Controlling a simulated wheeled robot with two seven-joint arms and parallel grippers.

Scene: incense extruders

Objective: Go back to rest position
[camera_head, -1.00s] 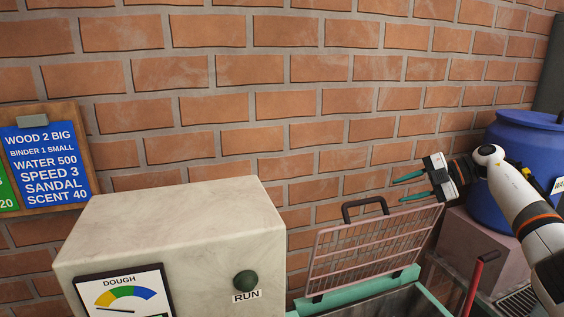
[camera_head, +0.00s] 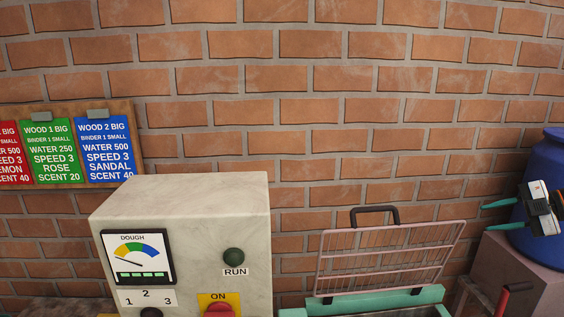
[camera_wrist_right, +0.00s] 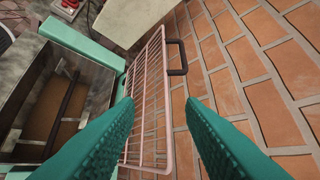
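My right gripper (camera_head: 513,214) is at the right edge of the head view, in front of the blue barrel. Its two teal fingers are apart with nothing between them. In the right wrist view the same gripper (camera_wrist_right: 165,125) shows both fingers spread, with the pink wire guard (camera_wrist_right: 150,95) and brick wall beyond them. The guard (camera_head: 385,258) stands raised on the teal-rimmed trough in the head view, clear of my gripper. My left gripper is in neither view.
A pale control box (camera_head: 185,205) has a dough gauge (camera_head: 138,257), a RUN button (camera_head: 233,256) and a red ON switch (camera_head: 219,309). The blue barrel (camera_head: 552,150) stands on a pinkish block (camera_head: 500,265). Recipe cards (camera_head: 53,152) hang on the brick wall. The trough (camera_wrist_right: 60,85) is open.

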